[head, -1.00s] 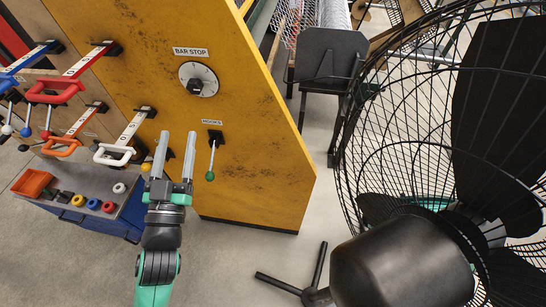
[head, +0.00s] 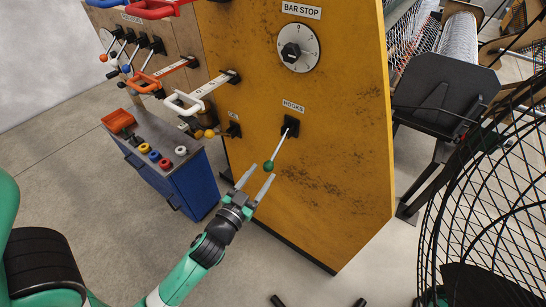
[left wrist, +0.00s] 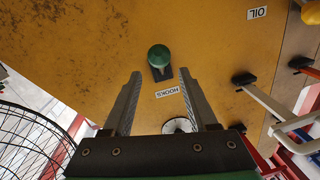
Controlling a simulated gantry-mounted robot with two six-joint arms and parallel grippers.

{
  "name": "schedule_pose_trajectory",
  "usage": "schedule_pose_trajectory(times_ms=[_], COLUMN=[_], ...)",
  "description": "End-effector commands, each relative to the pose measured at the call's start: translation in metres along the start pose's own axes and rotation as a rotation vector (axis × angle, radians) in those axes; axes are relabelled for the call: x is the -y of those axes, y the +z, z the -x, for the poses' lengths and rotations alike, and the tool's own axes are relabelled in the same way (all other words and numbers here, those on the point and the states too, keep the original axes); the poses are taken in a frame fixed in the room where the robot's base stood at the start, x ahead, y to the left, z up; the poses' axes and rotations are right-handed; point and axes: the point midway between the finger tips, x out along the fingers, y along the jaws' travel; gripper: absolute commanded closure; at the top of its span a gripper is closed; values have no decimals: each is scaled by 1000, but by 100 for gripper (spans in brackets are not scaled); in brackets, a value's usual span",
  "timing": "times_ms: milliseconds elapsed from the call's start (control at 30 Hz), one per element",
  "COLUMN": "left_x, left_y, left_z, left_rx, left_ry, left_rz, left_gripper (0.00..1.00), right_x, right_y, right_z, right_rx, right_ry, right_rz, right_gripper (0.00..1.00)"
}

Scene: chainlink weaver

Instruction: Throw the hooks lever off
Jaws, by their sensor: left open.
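The hooks lever is a thin pale rod with a green ball knob (head: 268,166), hanging from a black mount (head: 291,126) below the HOOKS label (head: 293,107) on the yellow panel (head: 340,150). The rod slants down and left. My left gripper (head: 263,172) is open and empty, its fingertips close to the knob in the head view. In the left wrist view the green knob (left wrist: 159,55) shows end-on, a little past the two fingertips (left wrist: 159,74) and centred between them. Whether they touch it cannot be told.
Left of the lever are the white handle (head: 187,102), an orange handle (head: 144,82) and the OIL switch (head: 233,129). A blue cabinet (head: 180,185) with coloured buttons stands below. The BAR STOP dial (head: 298,48) is above. A black fan cage (head: 490,190) stands right.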

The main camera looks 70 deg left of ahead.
Motion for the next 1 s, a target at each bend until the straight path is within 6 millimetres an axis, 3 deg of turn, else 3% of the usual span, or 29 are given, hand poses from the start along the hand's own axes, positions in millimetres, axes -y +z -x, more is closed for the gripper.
schedule_pose_trajectory(times_ms=[100,300,467,700,1000], left_x=[1,0,0,0,0], left_y=[-2,0,0,0,0], left_z=[-29,-65,-76,-76,-76], left_rx=[-2,-1,-1,0,0], left_ry=[-3,-1,-1,0,0], left_rz=[1,1,0,0,0], left_gripper=[41,41,41,43,97], right_x=[0,0,0,0,0], right_y=[-4,-4,-4,-4,-4], right_z=[-4,-4,-4,-4,-4], right_rx=[0,1,1,1,1], right_ry=[0,0,0,0,0], right_rz=[0,0,0,0,0], right_gripper=[50,50,50,50,50])
